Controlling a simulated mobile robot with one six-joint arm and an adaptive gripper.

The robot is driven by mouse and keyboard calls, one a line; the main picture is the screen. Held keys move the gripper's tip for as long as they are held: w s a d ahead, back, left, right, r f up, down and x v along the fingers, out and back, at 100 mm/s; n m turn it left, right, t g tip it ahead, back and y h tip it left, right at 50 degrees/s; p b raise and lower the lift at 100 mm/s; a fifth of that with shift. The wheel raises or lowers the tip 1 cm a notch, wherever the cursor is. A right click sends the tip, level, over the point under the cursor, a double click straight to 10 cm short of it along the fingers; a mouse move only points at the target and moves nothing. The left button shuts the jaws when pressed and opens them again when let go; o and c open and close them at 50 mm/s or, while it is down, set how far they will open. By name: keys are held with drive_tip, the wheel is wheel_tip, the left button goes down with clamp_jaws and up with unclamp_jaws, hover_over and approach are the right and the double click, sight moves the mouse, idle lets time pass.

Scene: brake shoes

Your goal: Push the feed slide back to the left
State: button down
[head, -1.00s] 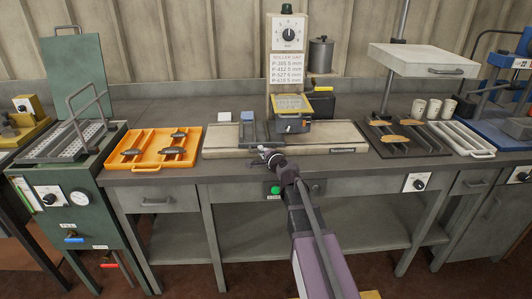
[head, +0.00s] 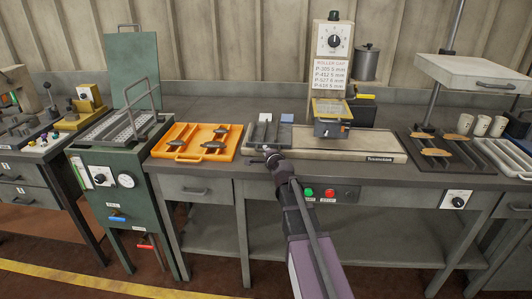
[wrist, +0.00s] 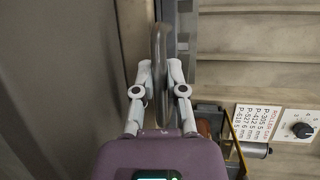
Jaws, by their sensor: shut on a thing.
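The feed slide (head: 265,133) is a dark grey piece with raised rails. It sits at the left end of the pale machine bed (head: 370,152), apart from the roller head (head: 331,128) on its right. My gripper (head: 271,158) is at the slide's front, above the bench edge. In the wrist view my gripper (wrist: 160,78) has its two pale fingers closed on a grey upright bar, the slide's handle (wrist: 159,45). Part of the handle is hidden between the fingers and behind my wrist.
An orange tray (head: 166,153) with several dark parts stands close left of the bed. A green button (head: 309,194) and a red button (head: 329,193) are on the bench front near my arm. A dark rack (head: 412,160) stands to the right.

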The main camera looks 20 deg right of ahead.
drive_tip(key=shift+w+a, duration=0.3)
drive_tip(key=shift+d, duration=0.1)
drive_tip(key=c, duration=0.7)
unclamp_jaws()
drive_tip(key=shift+s+d, duration=0.1)
drive_tip(key=shift+d, duration=0.05)
drive_tip(key=shift+s, duration=0.1)
